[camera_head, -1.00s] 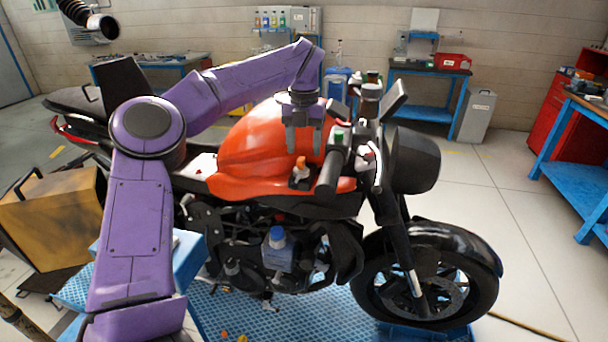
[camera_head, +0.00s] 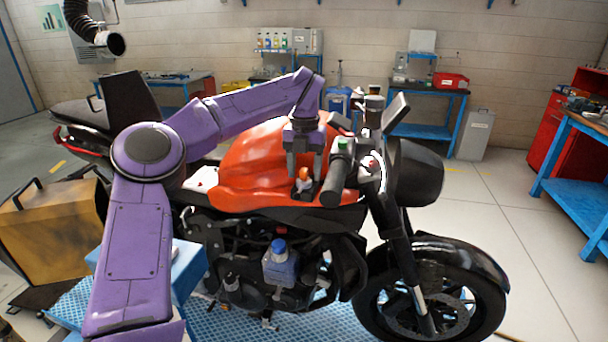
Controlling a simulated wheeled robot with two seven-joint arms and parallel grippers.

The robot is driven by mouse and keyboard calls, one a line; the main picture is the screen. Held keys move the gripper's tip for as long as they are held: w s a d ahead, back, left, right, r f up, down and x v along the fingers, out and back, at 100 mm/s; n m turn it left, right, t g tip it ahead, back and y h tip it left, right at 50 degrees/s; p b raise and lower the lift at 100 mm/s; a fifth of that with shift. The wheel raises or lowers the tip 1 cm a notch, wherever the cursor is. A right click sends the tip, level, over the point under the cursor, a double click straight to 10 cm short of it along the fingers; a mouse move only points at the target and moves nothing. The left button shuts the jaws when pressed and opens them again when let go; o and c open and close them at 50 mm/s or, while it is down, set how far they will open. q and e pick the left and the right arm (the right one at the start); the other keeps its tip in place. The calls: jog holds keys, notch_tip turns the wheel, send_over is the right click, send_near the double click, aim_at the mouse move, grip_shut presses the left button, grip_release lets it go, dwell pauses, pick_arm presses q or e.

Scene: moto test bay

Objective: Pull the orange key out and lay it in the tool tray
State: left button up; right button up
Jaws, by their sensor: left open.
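The orange key (camera_head: 304,173) stands upright in a pale lock on a small black mount, at the front of the motorcycle's orange tank (camera_head: 245,165), beside the handlebar grip. My left gripper (camera_head: 304,177) points straight down over the key. Its two grey fingers are apart, and in the picture the key's orange head lies between them. I cannot tell whether either finger touches it. My right gripper is not in view. I cannot make out a tool tray for certain.
The black handlebar grip (camera_head: 337,172) is close to the right of the fingers. A blue-sided stand (camera_head: 188,270) is beside my left forearm at lower left. A tan case (camera_head: 45,230) stands at far left. Blue workbenches line the back and right.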

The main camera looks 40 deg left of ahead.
aim_at(304, 169)
pick_arm(q)
jog(key=shift+s, duration=0.1)
dwell(0.7)
grip_shut()
jog(key=shift+r+p, duration=3)
jog(key=shift+r, duration=0.1)
jog(key=shift+f, duration=0.1)
